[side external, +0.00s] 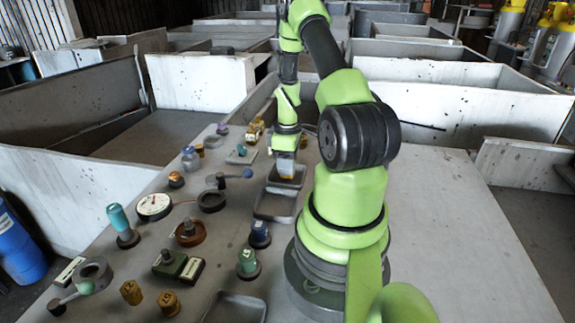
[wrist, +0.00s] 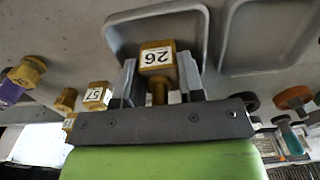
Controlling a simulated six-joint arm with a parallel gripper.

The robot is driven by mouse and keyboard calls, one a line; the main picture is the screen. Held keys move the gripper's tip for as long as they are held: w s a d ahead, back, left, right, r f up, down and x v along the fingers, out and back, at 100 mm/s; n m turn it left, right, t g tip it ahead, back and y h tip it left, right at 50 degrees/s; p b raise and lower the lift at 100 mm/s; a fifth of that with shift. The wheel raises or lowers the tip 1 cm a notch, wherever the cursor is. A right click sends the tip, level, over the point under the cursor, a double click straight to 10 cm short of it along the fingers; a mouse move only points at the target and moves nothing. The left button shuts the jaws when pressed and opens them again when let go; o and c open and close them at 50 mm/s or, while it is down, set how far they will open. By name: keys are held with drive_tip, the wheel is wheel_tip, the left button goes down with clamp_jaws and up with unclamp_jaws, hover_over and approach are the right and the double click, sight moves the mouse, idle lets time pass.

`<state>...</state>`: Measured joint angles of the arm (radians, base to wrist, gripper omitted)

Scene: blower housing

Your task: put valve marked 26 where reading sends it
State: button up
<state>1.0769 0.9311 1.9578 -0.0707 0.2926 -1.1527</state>
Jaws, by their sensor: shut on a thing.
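My gripper (wrist: 158,78) is shut on the brass-yellow valve marked 26 (wrist: 155,57), its white label facing the wrist camera. In the side view my gripper (side external: 286,163) is low over the farthest grey tray (side external: 299,184). The same tray shows behind the valve in the wrist view (wrist: 206,42); I cannot tell whether the valve touches its floor. A second grey tray (side external: 274,219) lies nearer, and a third (side external: 236,309) is at the front edge. A round white dial gauge (side external: 153,206) with a red mark lies at left; its reading is too small to tell.
The table's right side (side external: 460,220) is clear.

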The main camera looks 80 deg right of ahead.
drive_tip(key=shift+f, duration=0.35)
drive_tip(key=shift+f, duration=0.1)
drive_tip(key=o, duration=1.1)
